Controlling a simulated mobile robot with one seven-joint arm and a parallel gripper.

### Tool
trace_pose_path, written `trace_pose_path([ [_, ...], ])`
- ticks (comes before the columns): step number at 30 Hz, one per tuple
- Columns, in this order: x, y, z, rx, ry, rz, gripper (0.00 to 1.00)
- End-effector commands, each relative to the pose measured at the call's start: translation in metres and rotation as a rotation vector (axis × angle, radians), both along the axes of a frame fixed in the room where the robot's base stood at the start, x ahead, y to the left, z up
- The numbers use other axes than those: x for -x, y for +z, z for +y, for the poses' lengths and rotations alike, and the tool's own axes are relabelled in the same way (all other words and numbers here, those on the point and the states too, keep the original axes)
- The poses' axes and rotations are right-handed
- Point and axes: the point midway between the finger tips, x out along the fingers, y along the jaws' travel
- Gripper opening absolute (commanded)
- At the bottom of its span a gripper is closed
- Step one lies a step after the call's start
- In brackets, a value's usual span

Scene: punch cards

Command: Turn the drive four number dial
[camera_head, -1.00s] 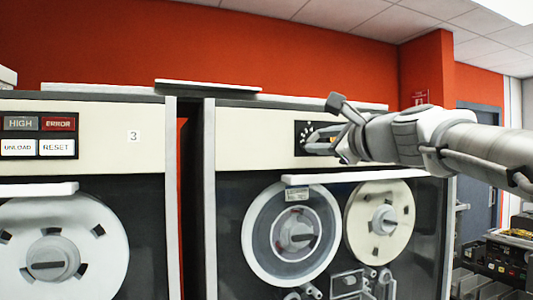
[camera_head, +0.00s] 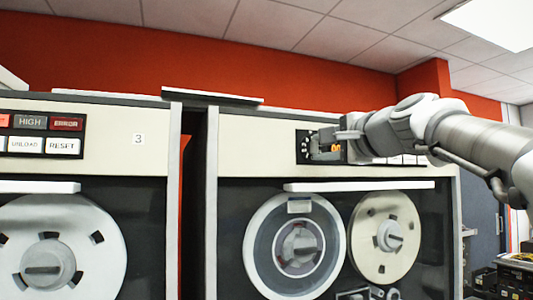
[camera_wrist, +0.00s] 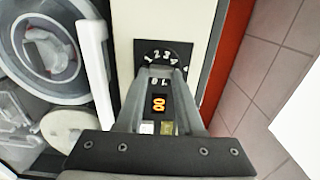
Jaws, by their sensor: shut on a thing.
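The number dial (camera_wrist: 160,57) is a black disc with white numerals in the wrist view, on the cream top strip of the right tape drive (camera_head: 255,135). Its dark panel (camera_head: 302,148) shows in the head view, partly covered by my gripper (camera_head: 318,146). My gripper (camera_wrist: 161,74) reaches the dial from the right, its fingers shut on it. The fingers hide part of the dial, so its setting is unclear. An orange lit display (camera_wrist: 159,103) reading like "00" shows between the fingers.
Another tape drive (camera_head: 100,140) marked 3 stands at left, with HIGH, ERROR, UNLOAD and RESET buttons (camera_head: 45,135). A white handle bar (camera_head: 350,186) juts out below the dial strip, above two tape reels (camera_head: 297,245). A red wall (camera_head: 250,60) is behind.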

Motion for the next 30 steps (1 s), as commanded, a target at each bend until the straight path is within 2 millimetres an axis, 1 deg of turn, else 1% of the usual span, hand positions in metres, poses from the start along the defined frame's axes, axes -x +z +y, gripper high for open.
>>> trace_pose_path([
  [16,-0.0001,-0.0005,0.0007,0.024,0.002,-0.006,0.0],
  [17,-0.0002,-0.0005,0.0007,0.024,0.002,-0.006,0.38],
  [21,-0.0001,-0.0004,0.0006,0.024,0.002,-0.007,0.63],
  [22,-0.0001,-0.0003,0.0006,0.024,0.001,-0.007,0.66],
  [30,0.0003,-0.0001,0.0001,0.024,0.001,-0.008,0.66],
])
